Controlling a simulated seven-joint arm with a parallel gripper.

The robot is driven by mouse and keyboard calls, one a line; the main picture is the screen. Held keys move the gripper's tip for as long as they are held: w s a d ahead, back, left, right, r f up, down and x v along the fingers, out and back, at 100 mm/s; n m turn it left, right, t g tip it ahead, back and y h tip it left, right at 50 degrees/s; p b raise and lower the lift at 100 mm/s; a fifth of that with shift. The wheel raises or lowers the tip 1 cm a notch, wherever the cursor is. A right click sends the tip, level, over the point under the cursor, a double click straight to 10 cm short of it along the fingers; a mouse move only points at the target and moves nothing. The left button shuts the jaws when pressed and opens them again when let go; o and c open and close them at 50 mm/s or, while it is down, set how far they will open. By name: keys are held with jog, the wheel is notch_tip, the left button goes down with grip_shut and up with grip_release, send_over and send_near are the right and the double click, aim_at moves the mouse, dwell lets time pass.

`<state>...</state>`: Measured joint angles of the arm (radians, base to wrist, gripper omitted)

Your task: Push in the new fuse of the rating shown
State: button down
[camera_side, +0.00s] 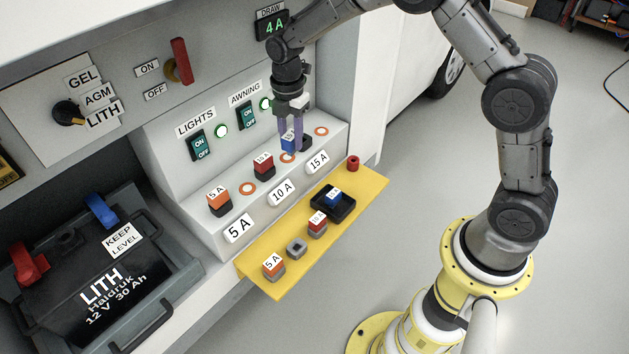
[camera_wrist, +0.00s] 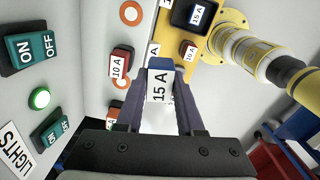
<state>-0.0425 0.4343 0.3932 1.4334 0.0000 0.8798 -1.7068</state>
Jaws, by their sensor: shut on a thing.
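My gripper (camera_side: 290,146) is shut on a blue 15 A fuse (camera_side: 287,142). In the wrist view the fuse (camera_wrist: 159,86) sits between the two fingers (camera_wrist: 160,98), its label facing the camera. A dark block (camera_side: 306,142) shows beside the fingers, partly hidden. An orange 5 A fuse (camera_side: 219,203) and a red 10 A fuse (camera_side: 263,165) stand on the ledge. The draw display (camera_side: 273,24) reads 4 A.
The yellow shelf (camera_side: 257,277) carries a spare 5 A fuse (camera_side: 273,267), an empty grey holder (camera_side: 297,247), a spare 10 A fuse (camera_side: 318,225) and a black tray (camera_side: 347,210) with another blue fuse. Switches (camera_side: 201,147) stand behind the ledge.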

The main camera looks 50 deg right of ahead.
jog(key=w+d+m, duration=0.2)
jog(key=w+d, duration=0.5)
jog(key=d, duration=0.4)
jog(key=shift+d, duration=0.25)
jog(key=shift+r, duration=0.1)
jog(key=shift+f, duration=2.9)
jog(key=shift+f, duration=0.3)
jog(key=shift+f, duration=0.35)
jog(key=shift+f, duration=1)
